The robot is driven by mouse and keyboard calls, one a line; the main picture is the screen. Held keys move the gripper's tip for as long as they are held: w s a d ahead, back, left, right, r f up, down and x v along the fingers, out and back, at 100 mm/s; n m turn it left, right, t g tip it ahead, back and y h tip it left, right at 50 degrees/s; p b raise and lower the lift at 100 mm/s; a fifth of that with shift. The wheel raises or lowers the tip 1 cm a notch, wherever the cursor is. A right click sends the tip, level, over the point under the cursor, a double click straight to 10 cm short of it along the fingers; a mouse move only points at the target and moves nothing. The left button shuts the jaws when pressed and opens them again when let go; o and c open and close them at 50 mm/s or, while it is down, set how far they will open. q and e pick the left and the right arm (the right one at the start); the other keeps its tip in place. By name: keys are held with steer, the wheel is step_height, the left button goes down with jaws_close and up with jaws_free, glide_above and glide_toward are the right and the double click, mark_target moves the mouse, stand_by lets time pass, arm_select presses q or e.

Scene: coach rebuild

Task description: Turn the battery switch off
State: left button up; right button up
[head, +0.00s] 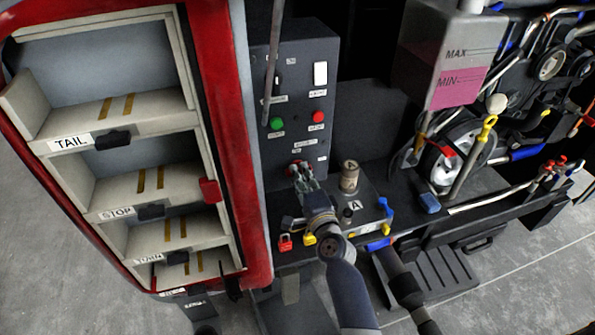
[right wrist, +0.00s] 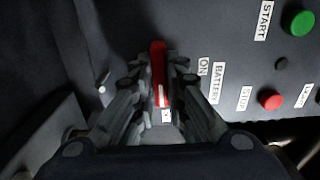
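The battery switch has a red handle (right wrist: 159,75) on the dark control panel, seen in the right wrist view; it points up in that picture. A white ON label (right wrist: 203,67) and a BATTERY label (right wrist: 217,83) are right of it. My right gripper (right wrist: 160,68) has one finger on each side of the handle, closed in on it. In the head view, my right gripper (head: 303,178) is at the lower part of the control panel (head: 297,60) and hides most of the switch. My left gripper is not in view.
A green START button (right wrist: 299,22) and a red STOP button (right wrist: 271,99) are near the switch. A red-framed shelf (head: 232,130) stands left of the panel. A can (head: 350,177) and a red padlock (head: 285,242) are beside my right arm. An engine part fills the right.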

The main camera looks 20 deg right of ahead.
steer(key=o, duration=0.4)
steer(key=shift+w+a+r, duration=0.1)
steer(key=shift+o, duration=1)
steer(key=shift+d+m, duration=0.2)
steer(key=shift+m, duration=0.1)
steer(key=s+p, duration=0.1)
steer(key=s, duration=0.8)
steer(key=shift+s, duration=0.15)
